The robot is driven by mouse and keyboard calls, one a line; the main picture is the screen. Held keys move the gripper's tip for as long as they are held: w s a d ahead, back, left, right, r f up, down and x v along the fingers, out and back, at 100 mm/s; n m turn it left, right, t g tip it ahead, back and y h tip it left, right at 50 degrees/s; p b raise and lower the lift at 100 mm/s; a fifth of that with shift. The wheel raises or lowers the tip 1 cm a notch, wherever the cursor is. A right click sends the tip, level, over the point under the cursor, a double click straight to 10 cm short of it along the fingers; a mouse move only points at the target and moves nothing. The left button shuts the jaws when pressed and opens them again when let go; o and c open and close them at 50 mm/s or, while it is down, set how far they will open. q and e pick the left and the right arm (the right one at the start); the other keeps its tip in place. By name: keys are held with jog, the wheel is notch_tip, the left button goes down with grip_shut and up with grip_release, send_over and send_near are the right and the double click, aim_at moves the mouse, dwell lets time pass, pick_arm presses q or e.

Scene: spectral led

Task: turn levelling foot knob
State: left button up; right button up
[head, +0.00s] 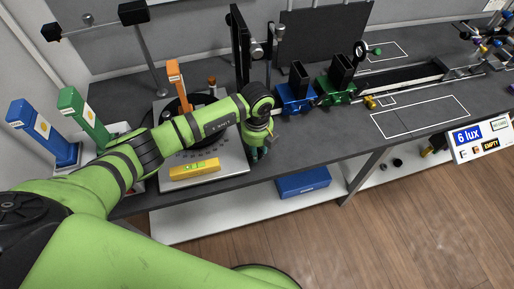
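A pale metal base plate (222,174) stands on the dark bench, with a yellow spirit level (195,169) on its front part and a dark round stage behind. My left arm reaches across the plate. My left gripper (257,152) points down at the plate's right front side, close to the bench's front edge. Its fingers are small and dark here, and I cannot tell whether they are open or shut. I cannot make out a levelling foot knob; the gripper and arm cover that side of the plate. My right gripper is not in view.
Blue (293,93) and green (337,82) holders stand right of the plate, before a rail (402,76). Blue (45,133) and green (84,117) upright blocks stand at left. A blue box (303,182) lies on the lower shelf. A display (481,138) reads 6 lux.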

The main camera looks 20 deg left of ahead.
pick_arm(q)
grip_shut()
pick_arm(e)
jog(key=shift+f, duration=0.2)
